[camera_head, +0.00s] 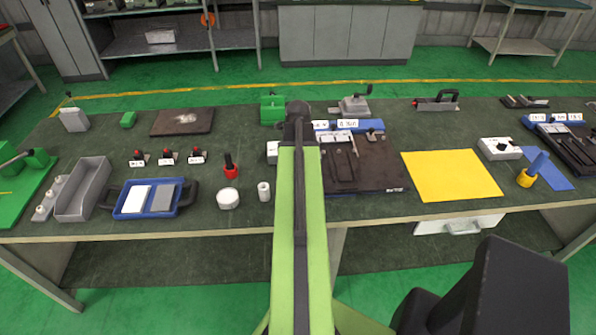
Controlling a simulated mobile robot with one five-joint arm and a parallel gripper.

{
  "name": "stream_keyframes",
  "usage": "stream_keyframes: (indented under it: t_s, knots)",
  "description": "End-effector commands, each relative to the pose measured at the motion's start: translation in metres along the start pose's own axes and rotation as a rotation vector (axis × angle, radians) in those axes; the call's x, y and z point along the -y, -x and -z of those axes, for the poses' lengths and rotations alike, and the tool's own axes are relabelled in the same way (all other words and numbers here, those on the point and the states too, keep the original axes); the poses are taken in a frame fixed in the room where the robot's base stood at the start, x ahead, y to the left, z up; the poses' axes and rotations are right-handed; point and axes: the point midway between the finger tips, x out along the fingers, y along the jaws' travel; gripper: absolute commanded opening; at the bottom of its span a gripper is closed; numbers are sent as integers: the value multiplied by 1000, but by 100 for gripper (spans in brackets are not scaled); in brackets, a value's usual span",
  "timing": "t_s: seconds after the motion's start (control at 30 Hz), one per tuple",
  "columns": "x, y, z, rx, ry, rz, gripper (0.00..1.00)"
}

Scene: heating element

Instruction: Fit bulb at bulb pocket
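My arm reaches forward from the bottom over the middle of the workbench (365,213). My gripper (298,112) is at its far end, small and dark, and its fingers cannot be made out. I cannot tell whether it is open or holds anything. I cannot single out a bulb or a bulb pocket. Several small white knobs on a strip (52,197) stand at the far left. A white cylinder (264,191) and a round white pot (228,199) stand just left of my arm.
A grey bin (83,190), a blue tray (150,214), small red-topped parts (168,157) and a red-based tool (231,168) occupy the left. A yellow mat (452,175), a white box (499,149) and a yellow holder (528,178) are right.

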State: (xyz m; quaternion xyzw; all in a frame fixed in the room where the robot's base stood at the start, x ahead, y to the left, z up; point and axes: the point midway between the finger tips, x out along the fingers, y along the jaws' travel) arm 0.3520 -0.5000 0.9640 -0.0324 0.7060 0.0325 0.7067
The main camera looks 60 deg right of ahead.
Motion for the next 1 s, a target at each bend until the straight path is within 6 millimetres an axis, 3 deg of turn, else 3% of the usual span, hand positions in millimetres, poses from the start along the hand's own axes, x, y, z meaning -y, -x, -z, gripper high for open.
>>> stream_keyframes:
  t_s: [0.3, 0.33, 0.5, 0.83, 1.0]
  knots:
    - [0, -9, 0, 0, 0, 0, 0]
    - [0, -8, 0, 0, 0, 0, 21]
    - [0, -8, 0, 0, 0, 0, 43]
    - [0, -6, 0, 0, 0, 0, 43]
    - [0, 8, 0, 0, 0, 0, 43]
